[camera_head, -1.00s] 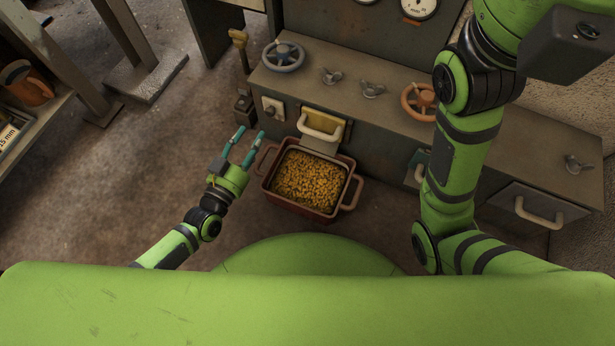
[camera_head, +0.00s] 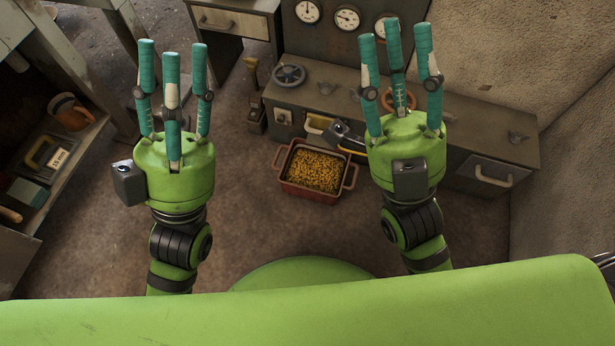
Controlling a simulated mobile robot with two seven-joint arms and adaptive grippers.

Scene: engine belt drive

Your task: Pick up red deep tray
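The red deep tray (camera_head: 311,194) sits low in front of the grey machine bench, filled with small yellow-brown pieces. It has a handle on its left side and one on its right. My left gripper (camera_head: 173,62) is raised to the left of the tray, its three teal fingers apart and empty. My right gripper (camera_head: 397,52) is raised to the right of the tray, its fingers also apart and empty. Neither gripper touches the tray. The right hand hides part of the bench behind it.
The machine bench (camera_head: 325,92) carries a grey handwheel (camera_head: 289,75) and gauges above. A closed drawer (camera_head: 490,174) with a pale handle is at right. A shelf with an orange-brown jug (camera_head: 70,111) stands at left. Floor around the tray's left is clear.

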